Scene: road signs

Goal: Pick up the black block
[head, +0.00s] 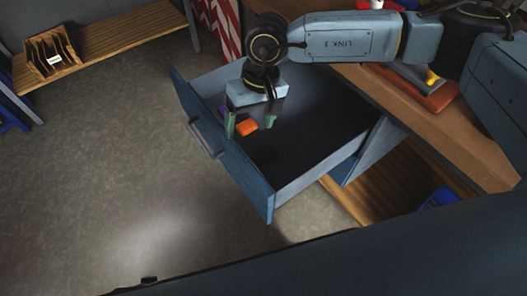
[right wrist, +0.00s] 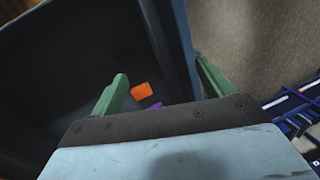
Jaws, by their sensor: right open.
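My right gripper (head: 249,129) is open and empty over the front part of a pulled-out blue drawer (head: 313,172). Its green fingers also show apart in the right wrist view (right wrist: 162,72), one over the drawer's inside and one by the outer side of its front. A dark, block-like patch (head: 265,154) on the drawer floor looks like the black block; it is hard to tell from the dark floor and lies apart from the gripper. An orange block (head: 247,127) and a purple block (head: 222,112) lie near the fingers. My left gripper is not in view.
A wooden worktop (head: 445,127) with a red-orange tray-like item (head: 425,92) is above the drawer at right. A wooden bench (head: 112,45) carries a slotted wooden rack (head: 50,54) at far left. The floor left of the drawer is clear.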

